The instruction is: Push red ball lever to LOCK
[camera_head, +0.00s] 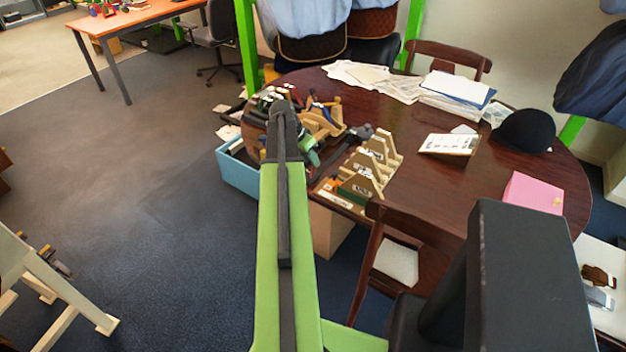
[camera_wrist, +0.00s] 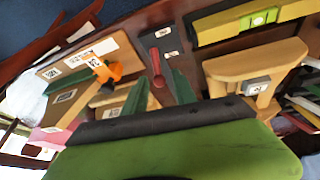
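The label text is too small to read. My gripper (camera_wrist: 161,76) points at the board with its two dark green fingers apart. The red lever shows between the fingertips, and I see no clear contact. In the head view my arm reaches over the left side of the round table (camera_head: 425,190). The lever and fingertips cannot be made out there.
In the wrist view an orange clamp (camera_wrist: 105,69) on a wooden block lies left, and a wooden stand (camera_wrist: 255,62) lies right. In the head view wooden stands (camera_head: 368,165) crowd the table's left side. A chair (camera_head: 395,250) stands in front, and a blue bin (camera_head: 238,172) lies left.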

